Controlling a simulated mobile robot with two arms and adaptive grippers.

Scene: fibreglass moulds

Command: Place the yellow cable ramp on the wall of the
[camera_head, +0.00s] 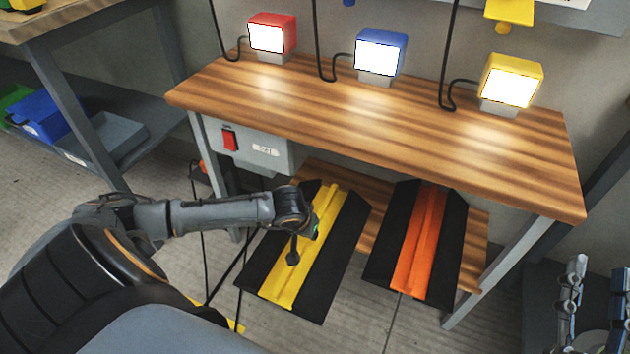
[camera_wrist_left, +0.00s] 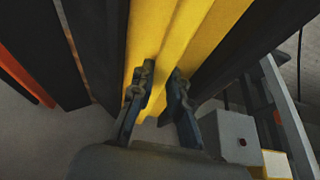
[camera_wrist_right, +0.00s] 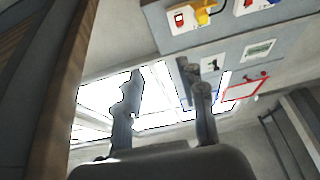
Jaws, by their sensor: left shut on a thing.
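The yellow cable ramp (camera_head: 322,222), a long black piece with a yellow middle strip, is below the front edge of the workbench at its left, overlapping the lower shelf in the head view. My left gripper (camera_head: 298,240) is on its yellow strip. In the left wrist view, the fingers (camera_wrist_left: 160,84) sit on both sides of the yellow strip (camera_wrist_left: 180,30), shut on it. I cannot tell whether the ramp touches the shelf or floor. My right gripper (camera_head: 596,285) is at the lower right, open and empty; its fingers stand apart in the right wrist view (camera_wrist_right: 165,85).
An orange and black cable ramp (camera_head: 420,240) leans by the shelf (camera_head: 378,190) on the right. The wooden workbench (camera_head: 370,120) carries red (camera_head: 272,33), blue (camera_head: 380,51) and yellow (camera_head: 511,80) lamps. A grey switch box (camera_head: 252,148) and cables hang beneath. Bins stand at far left.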

